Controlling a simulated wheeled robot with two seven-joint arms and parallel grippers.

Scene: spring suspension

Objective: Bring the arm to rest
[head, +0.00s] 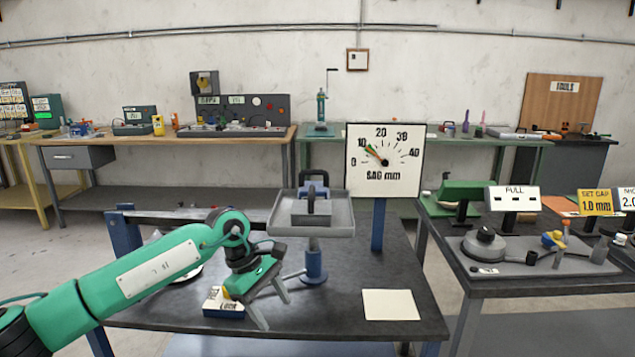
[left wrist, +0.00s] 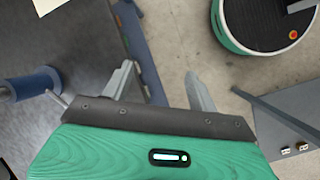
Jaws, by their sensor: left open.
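My left arm comes in from the left in the head view, green with a dark wrist. My left gripper (head: 271,305) is open and empty, its two grey fingers pointing down to the right over the front of the dark table (head: 345,262). In the left wrist view the open fingers of the left gripper (left wrist: 165,90) show the table edge and floor between them, with nothing held. The right gripper is not in view.
A grey tray (head: 330,229) on a blue post holds a dark handled weight. A dial (head: 384,160) marked SAG mm stands behind. A small labelled box (head: 222,303) lies by the gripper; a pale card (head: 390,305) lies right. A side bench (head: 500,284) stands right.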

